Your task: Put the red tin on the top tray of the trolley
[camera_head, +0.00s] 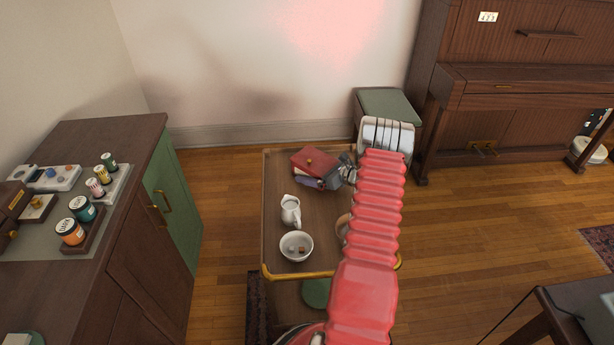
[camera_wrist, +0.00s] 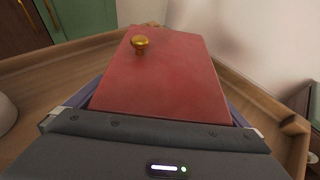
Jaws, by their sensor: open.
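The red tin (camera_head: 312,160) is a box with a gold knob on its lid. It is at the far end of the trolley's top tray (camera_head: 272,215), apparently resting there. My gripper (camera_head: 346,172) is open, low and close at the tin's right side. In the wrist view the red tin (camera_wrist: 165,75) lies straight ahead of the dark gripper body, which hides its near edge. Bluish-purple strips show beside the tin; I cannot tell whether they touch it.
A white jug (camera_head: 290,211) and a white bowl (camera_head: 296,246) with small things in it stand nearer on the tray. A brass rail (camera_head: 300,275) runs along its near edge. A cabinet (camera_head: 150,235) stands left, a green-topped stool (camera_head: 388,104) behind, a piano (camera_head: 520,90) right.

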